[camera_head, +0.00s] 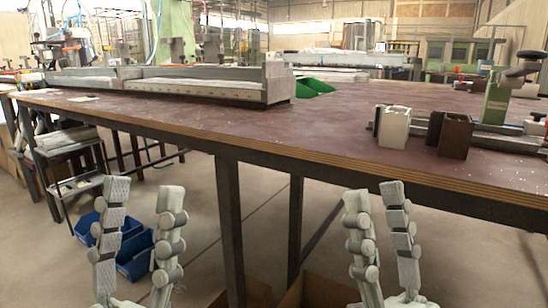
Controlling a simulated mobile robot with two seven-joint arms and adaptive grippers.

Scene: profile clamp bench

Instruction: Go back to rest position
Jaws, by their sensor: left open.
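My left gripper (144,190) is at the lower left of the head view, its fingers pointing up. It is open and empty, in front of the bench and below the tabletop's height in the picture. My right gripper (373,193) is at the lower right, fingers also up and apart, with nothing between them. Its fingertips overlap the bench's front edge in the picture; I see no contact. The bench (330,124) has a dark red-brown top with a light wooden edge and dark legs.
A long grey profile fixture (190,86) lies along the bench's back left. A white block (394,128), a brown block (455,136) and a green clamp (497,98) stand at the right. Blue bins (135,255) sit on the floor behind my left gripper. The tabletop's middle is clear.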

